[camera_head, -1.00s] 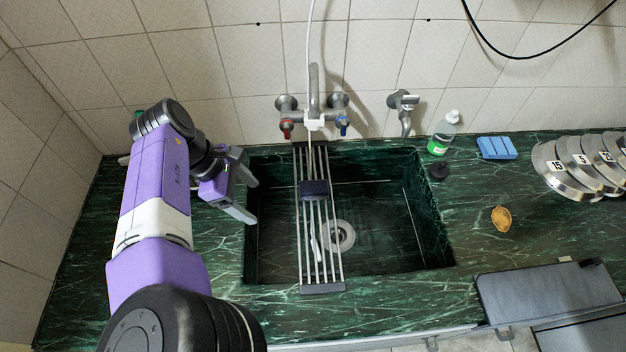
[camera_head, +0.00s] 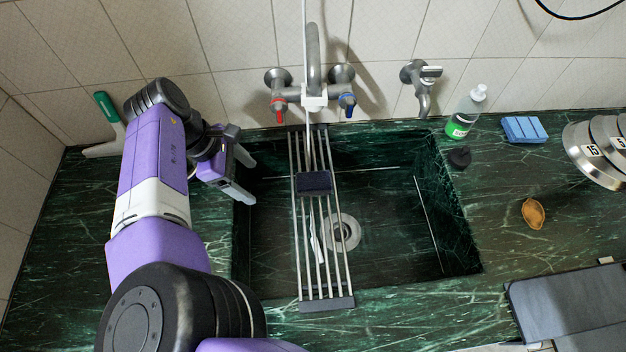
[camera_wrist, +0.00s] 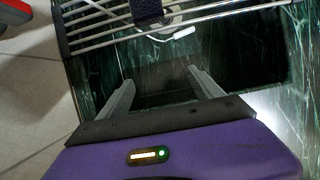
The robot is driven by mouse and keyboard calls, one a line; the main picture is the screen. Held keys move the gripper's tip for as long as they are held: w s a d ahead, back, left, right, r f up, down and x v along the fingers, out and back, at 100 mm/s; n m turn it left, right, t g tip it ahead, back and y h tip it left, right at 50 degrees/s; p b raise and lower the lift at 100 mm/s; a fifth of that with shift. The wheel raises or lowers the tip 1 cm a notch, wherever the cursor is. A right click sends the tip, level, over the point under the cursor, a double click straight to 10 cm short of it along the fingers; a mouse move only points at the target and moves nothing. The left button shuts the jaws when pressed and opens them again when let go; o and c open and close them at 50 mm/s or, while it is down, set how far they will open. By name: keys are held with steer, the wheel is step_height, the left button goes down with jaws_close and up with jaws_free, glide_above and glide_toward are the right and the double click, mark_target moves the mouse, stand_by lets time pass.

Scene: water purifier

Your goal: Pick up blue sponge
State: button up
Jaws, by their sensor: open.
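A light blue sponge (camera_head: 524,129) lies on the green marble counter at the back right, right of the soap bottle. A dark blue, sponge-like block (camera_head: 314,183) rests on the metal rack over the sink; it also shows at the top of the wrist view (camera_wrist: 147,10). My gripper (camera_head: 249,180) is open and empty near the left edge of the sink, left of the rack and far from the light blue sponge. In the wrist view my two fingers (camera_wrist: 160,88) are spread apart with the sink behind them.
The rack (camera_head: 326,303) spans the sink (camera_head: 390,240). Taps (camera_head: 312,92) stand on the wall behind. A green-handled tool (camera_head: 106,108) leans at the back left.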

mark_target(306, 181)
steer(key=d+p, duration=0.3)
steer(key=d, duration=0.8)
steer(key=shift+d+r+p, duration=0.15)
steer(key=shift+p, duration=0.2)
steer(key=shift+d+p+x, duration=0.2)
steer(key=shift+p+x, duration=0.15)
steer(key=shift+x, duration=0.8)
steer(key=shift+d+f, duration=0.1)
steer(key=shift+f, duration=0.35)
steer(key=shift+c, duration=0.3)
steer(key=c, duration=1.5)
steer(key=shift+o, duration=0.2)
steer(key=shift+r, duration=0.1)
